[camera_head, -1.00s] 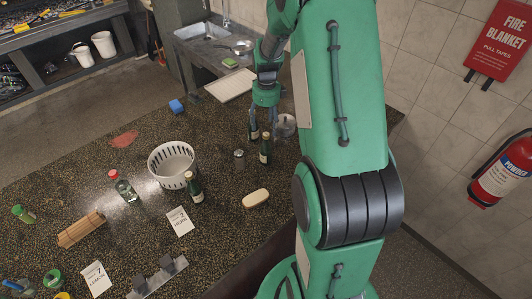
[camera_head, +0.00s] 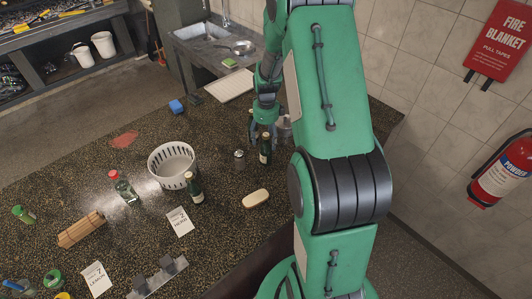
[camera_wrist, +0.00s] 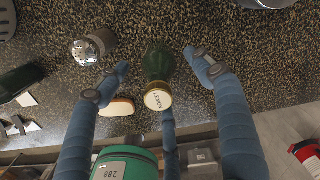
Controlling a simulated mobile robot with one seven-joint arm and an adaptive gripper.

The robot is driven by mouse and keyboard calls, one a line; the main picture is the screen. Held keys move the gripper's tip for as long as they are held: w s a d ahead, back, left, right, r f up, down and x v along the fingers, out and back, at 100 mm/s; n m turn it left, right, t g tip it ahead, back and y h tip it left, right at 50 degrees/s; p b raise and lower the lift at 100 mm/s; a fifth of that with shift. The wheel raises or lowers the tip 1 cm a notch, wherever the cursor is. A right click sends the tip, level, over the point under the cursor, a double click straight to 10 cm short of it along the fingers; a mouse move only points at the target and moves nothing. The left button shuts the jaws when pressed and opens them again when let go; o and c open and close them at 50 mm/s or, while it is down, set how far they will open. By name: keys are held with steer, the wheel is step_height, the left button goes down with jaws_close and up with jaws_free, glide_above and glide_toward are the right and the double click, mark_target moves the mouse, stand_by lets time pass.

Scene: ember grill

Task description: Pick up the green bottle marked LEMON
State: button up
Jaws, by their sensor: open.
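The green bottle (camera_wrist: 157,63) stands upright on the dark speckled counter in the wrist view, its pale cap marked LEMON facing the camera. My gripper (camera_wrist: 158,66) is open, with one blue finger on each side of the bottle and visible gaps between. In the head view a dark green bottle (camera_head: 265,151) stands just below my gripper (camera_head: 262,130). Another dark bottle shape shows behind the fingers there and is mostly hidden. I cannot read any cap in the head view.
A metal shaker (camera_head: 239,154) stands left of the bottle, and a cream bar (camera_head: 256,198) lies nearer. A metal pot (camera_head: 284,127) is close on the right.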

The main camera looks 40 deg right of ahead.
mark_target(266, 144)
steer(key=shift+f, duration=0.2)
steer(key=shift+s+a+f, duration=0.1)
steer(key=shift+f, duration=2.45)
jaws_close()
steer(key=shift+r, duration=0.15)
steer(key=shift+r, duration=0.85)
steer(key=shift+s+a+r, duration=0.1)
steer(key=shift+s+r, duration=0.1)
steer(key=shift+r, duration=0.65)
steer(key=s+a+r+b, duration=0.1)
steer(key=s+a, duration=0.6)
steer(key=s, duration=0.6)
steer(key=shift+s+a+r, duration=0.15)
steer(key=shift+s+a, duration=0.1)
steer(key=shift+a, duration=0.1)
